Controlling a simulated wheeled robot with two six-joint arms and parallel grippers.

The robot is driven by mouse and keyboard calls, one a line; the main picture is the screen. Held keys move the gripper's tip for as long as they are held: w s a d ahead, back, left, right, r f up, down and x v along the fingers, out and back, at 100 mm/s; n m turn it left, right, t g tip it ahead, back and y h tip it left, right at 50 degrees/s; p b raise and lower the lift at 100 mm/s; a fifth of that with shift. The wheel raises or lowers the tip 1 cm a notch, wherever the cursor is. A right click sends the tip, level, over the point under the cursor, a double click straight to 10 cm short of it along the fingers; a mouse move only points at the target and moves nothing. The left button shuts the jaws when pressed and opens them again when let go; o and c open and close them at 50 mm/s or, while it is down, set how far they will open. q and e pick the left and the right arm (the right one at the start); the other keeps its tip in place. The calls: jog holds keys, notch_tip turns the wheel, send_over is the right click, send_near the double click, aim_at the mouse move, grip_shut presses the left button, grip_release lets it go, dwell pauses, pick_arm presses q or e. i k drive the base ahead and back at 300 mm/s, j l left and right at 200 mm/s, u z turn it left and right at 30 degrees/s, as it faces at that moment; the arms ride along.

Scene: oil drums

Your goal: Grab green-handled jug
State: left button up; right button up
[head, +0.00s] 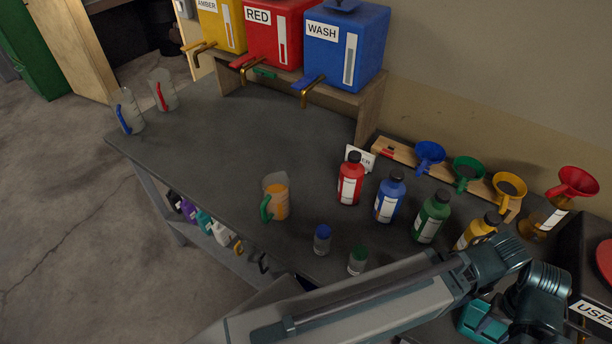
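The green-handled jug (279,203) is a clear jug with orange liquid in it. It stands upright near the front edge of the dark bench, its green handle facing left towards the edge. Nothing touches it. One of my arms crosses the lower right of the head view, to the right of and nearer than the jug. No gripper fingertips can be made out in this view.
A blue-handled jug (128,112) and a red-handled jug (163,90) stand at the far left. Two small jars (322,240) (357,261) and a red bottle (350,180) stand right of the jug. Dispensers (345,45) sit behind. The bench (200,150) left of it is clear.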

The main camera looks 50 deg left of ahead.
aim_at(277, 204)
jog(key=k, duration=0.65)
jog(key=u, duration=1.3)
jog(key=l+u, duration=0.1)
jog(key=u, duration=0.3)
jog(key=l+u, duration=0.15)
jog(key=u, duration=0.25)
jog(key=k+l, duration=0.1)
jog(key=l, duration=0.2)
jog(key=k+l, duration=0.1)
jog(key=l, duration=0.25)
jog(key=k+j+u, duration=0.1)
jog(key=j, duration=0.35)
jog(key=k+j+u, duration=0.15)
jog(key=j, duration=0.35)
jog(key=i+l, duration=0.05)
